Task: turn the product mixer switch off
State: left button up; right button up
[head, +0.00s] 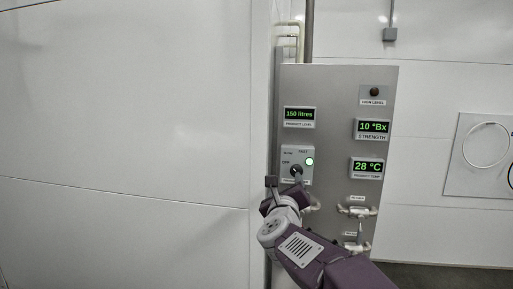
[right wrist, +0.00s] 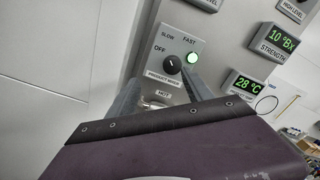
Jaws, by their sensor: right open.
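The product mixer switch (head: 296,171) is a round black knob on a small grey plate on the control panel. In the right wrist view the knob (right wrist: 172,64) sits below the labels OFF, SLOW and FAST; I cannot surely tell which its pointer faces. A green lamp (head: 309,161) beside it is lit. My right gripper (head: 285,181) is open just in front of and below the knob. In the right wrist view its fingers (right wrist: 162,80) reach up towards the knob, one on each side and below it; contact is not clear. My left gripper is out of view.
The grey panel (head: 335,90) carries displays for product level (head: 299,115), strength (head: 372,128) and temperature (head: 366,167). Valves with pale handles (head: 357,210) stick out at the lower right. A large white wall (head: 125,120) fills the left.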

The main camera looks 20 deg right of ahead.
aim_at(294, 171)
jog(key=w+d+p, duration=0.1)
jog(key=w+d, duration=0.1)
jog(key=w+d+r+p, duration=0.1)
jog(key=w+d, duration=0.2)
jog(key=shift+p, duration=0.35)
jog(key=d, duration=0.1)
jog(key=w, duration=0.1)
jog(key=d, duration=0.1)
jog(key=shift+w+d+f+p, duration=0.2)
jog(key=shift+w+d+p, duration=0.1)
jog(key=shift+p, duration=0.1)
jog(key=shift+a, duration=0.3)
jog(key=shift+c, duration=0.9)
jog(key=shift+a, duration=0.1)
jog(key=c, duration=0.5)
grip_shut()
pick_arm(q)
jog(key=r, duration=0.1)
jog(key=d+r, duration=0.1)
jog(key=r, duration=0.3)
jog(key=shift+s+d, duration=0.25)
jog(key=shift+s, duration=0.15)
